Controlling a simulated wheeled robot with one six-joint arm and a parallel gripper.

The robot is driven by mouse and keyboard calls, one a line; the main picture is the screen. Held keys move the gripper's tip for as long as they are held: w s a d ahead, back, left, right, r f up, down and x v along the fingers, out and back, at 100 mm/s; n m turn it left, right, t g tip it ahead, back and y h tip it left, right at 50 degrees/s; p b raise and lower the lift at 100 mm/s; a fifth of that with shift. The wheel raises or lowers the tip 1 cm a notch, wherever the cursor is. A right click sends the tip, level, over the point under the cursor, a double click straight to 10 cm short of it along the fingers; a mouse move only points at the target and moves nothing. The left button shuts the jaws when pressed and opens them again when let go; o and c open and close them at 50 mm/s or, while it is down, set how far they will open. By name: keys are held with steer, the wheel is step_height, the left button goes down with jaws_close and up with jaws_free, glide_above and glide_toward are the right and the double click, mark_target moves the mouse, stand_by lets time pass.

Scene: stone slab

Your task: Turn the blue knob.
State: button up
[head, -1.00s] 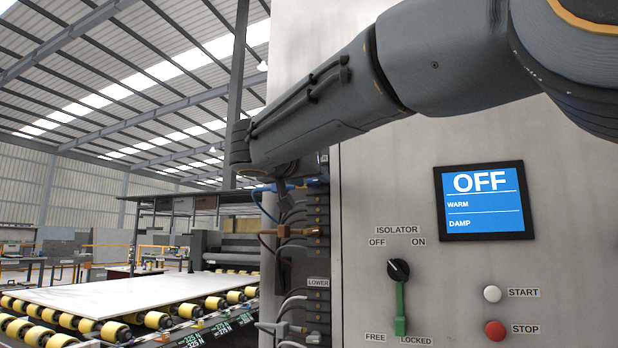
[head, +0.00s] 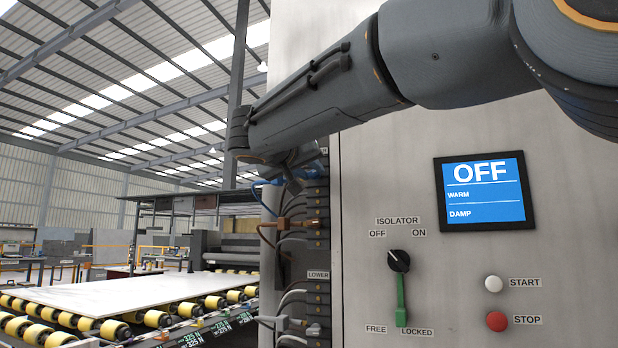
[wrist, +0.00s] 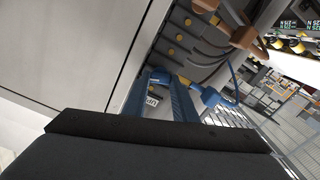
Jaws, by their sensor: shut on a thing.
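In the head view, blue parts (head: 316,172) show at the top of the row of fittings on the cabinet's left side, mostly covered by my wrist. My gripper (head: 297,181) is there at the blue fitting, shut on the knob.
A copper-coloured fitting (head: 290,223) and several hoses sit just below. The cabinet front carries an isolator lever (head: 400,285), a screen (head: 485,194) reading OFF, a START button (head: 493,284) and a STOP button (head: 496,321). A roller conveyor with a pale slab (head: 110,291) stands left.

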steer(key=n+b, duration=0.1)
steer(key=n, duration=0.1)
steer(key=shift+f+n, duration=0.1)
steer(key=shift+n, duration=0.3)
steer(key=n, duration=0.3)
steer(key=shift+a+n+b, duration=0.1)
steer(key=shift+n+b, duration=0.2)
steer(key=shift+b, duration=0.1)
steer(key=n, duration=0.3)
steer(key=shift+n, duration=0.3)
steer(key=n+p, duration=0.1)
steer(key=n, duration=0.2)
steer(key=shift+n, duration=0.4)
steer(key=n+p, duration=0.2)
steer(key=n, duration=0.1)
steer(key=shift+n, duration=0.3)
steer(key=n+p, duration=0.2)
steer(key=n, duration=0.1)
steer(key=shift+n, duration=0.3)
steer(key=n+p, duration=0.2)
steer(key=n, duration=0.1)
steer(key=shift+f+n+p, duration=0.2)
steer(key=shift+n+p, duration=1)
steer(key=shift+n, duration=0.4)
